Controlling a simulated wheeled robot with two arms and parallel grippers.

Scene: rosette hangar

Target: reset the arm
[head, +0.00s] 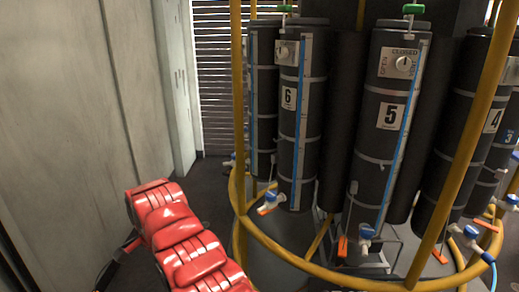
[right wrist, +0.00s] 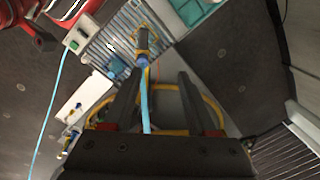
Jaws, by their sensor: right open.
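My right gripper (right wrist: 160,80) shows in the right wrist view, its two dark fingers spread apart. A light blue strip or hose (right wrist: 147,110) and a yellow frame show in the gap between the fingers. I cannot tell how far beyond the fingers they are, and nothing appears clamped. My right gripper does not show in the head view. My left gripper shows in neither view.
A yellow ring frame (head: 300,262) surrounds tall dark cylinders, including number 6 (head: 289,130) and number 5 (head: 388,130), with valves low down. A pale wall (head: 70,100) stands at left. A teal box (right wrist: 193,12) shows in the wrist view. Dark floor (right wrist: 230,80) is clear there.

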